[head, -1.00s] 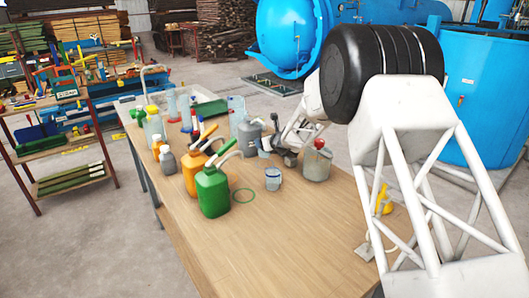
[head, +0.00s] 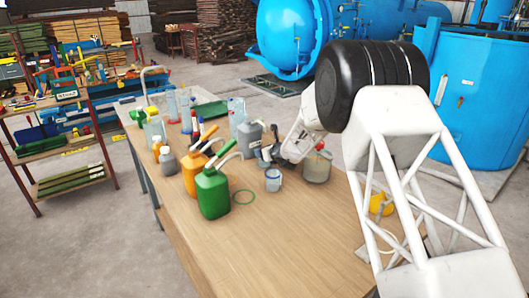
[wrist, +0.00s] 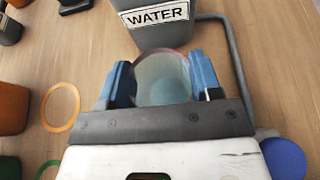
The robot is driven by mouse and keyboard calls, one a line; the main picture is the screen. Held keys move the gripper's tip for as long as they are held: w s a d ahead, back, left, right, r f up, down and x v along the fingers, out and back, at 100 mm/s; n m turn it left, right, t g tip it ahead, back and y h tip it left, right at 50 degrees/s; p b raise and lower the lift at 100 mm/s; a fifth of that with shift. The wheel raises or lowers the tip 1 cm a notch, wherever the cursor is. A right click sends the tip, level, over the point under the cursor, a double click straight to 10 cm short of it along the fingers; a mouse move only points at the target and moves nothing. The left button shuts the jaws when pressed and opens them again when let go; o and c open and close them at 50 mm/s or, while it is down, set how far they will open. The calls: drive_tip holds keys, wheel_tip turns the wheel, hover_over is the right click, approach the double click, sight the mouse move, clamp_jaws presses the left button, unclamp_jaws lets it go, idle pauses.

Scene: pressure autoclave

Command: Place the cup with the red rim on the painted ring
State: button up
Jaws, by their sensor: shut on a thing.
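My gripper (wrist: 160,85) is shut on a translucent cup (wrist: 162,78) with a faint reddish rim, its blue fingers on either side. In the head view my gripper (head: 268,157) is low by the grey jug, and the held cup is hard to make out. An orange ring (wrist: 60,107) lies on the table to the left in the wrist view. A green ring (wrist: 48,168) shows only partly at lower left there; it is whole in the head view (head: 243,197). The orange ring is not seen in the head view.
The grey WATER jug (wrist: 158,22) stands just beyond the held cup. A blue-rimmed cup (head: 273,180), a red-capped can (head: 318,164), a green jug (head: 213,192) and an orange jug (head: 193,172) stand nearby. The near tabletop (head: 265,245) is clear.

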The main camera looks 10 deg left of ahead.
drive_tip(key=shift+f, duration=0.1)
drive_tip(key=o, duration=0.9)
drive_tip(key=shift+v, duration=0.75)
drive_tip(key=v, duration=1)
drive_tip(key=shift+s+d, duration=0.2)
